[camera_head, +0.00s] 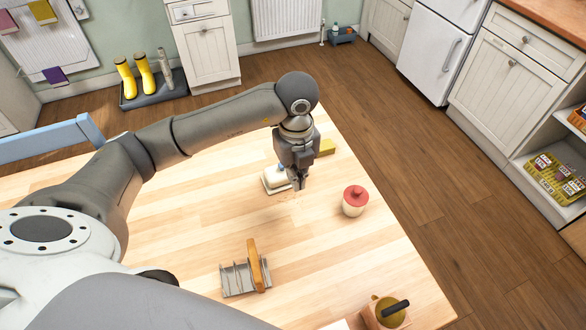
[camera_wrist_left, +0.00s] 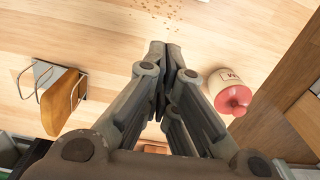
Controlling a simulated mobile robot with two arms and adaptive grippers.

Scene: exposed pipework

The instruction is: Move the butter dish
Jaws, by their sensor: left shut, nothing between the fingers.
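The butter dish (camera_head: 274,180) appears to be the small white dish on the wooden table in the head view, partly hidden behind my left gripper. My left gripper (camera_head: 299,186) hangs over the table just to the right of the dish, pointing down. In the left wrist view its fingers (camera_wrist_left: 167,50) are together with nothing between them. The dish cannot be made out in the wrist view. I cannot tell whether the gripper touches it. My right gripper is not in view.
A jar with a red lid (camera_head: 355,200) stands right of the gripper, also in the wrist view (camera_wrist_left: 232,92). A toast rack with bread (camera_head: 245,275) is nearer me. A yellow block (camera_head: 327,147) lies behind the gripper. Crumbs (camera_wrist_left: 158,8) lie on the table.

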